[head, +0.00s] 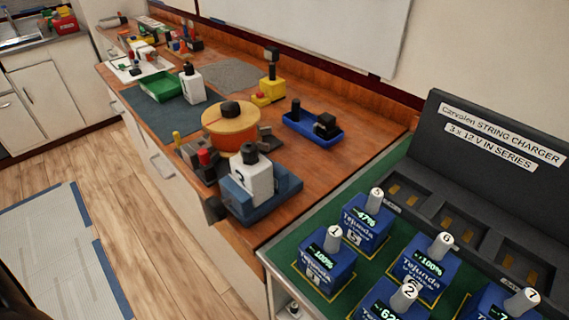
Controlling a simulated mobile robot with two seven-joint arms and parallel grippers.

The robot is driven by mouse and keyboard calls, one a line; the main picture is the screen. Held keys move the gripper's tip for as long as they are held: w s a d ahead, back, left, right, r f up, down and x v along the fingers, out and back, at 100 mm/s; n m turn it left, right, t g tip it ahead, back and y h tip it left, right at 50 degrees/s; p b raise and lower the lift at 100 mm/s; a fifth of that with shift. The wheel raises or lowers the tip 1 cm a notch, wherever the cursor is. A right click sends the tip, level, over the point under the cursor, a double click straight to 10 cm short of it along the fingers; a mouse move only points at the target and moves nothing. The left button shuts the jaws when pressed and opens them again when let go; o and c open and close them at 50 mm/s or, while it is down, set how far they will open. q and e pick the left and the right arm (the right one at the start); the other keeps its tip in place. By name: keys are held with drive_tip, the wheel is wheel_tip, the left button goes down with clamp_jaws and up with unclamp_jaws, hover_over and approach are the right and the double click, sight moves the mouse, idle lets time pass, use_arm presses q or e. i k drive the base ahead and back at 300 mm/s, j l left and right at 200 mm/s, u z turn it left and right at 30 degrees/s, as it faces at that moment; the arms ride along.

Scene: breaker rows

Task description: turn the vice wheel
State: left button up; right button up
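An orange round wheel-like disc (222,122) with a dark knob on top lies flat on the wooden workbench (330,180). It looks like the vice wheel, but I cannot tell for sure. Grey metal blocks (192,157) that may be vice parts sit at its near side, partly hidden by it. A dark piece (213,208) shows at the bench's front edge. Neither of my grippers is in view, and nothing of mine is seen touching the wheel.
A white block on a blue base (285,187) stands close in front of the disc. A blue tray (330,138), yellow block (271,90) and green tray (160,86) are around it. Blue batteries (326,268) and a dark charger (500,150) are at right.

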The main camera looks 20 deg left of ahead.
sight(216, 207)
drive_tip(key=u, duration=1)
drive_tip(key=i+j+z, duration=0.25)
drive_tip(key=k+j, duration=0.05)
drive_tip(key=k, duration=0.05)
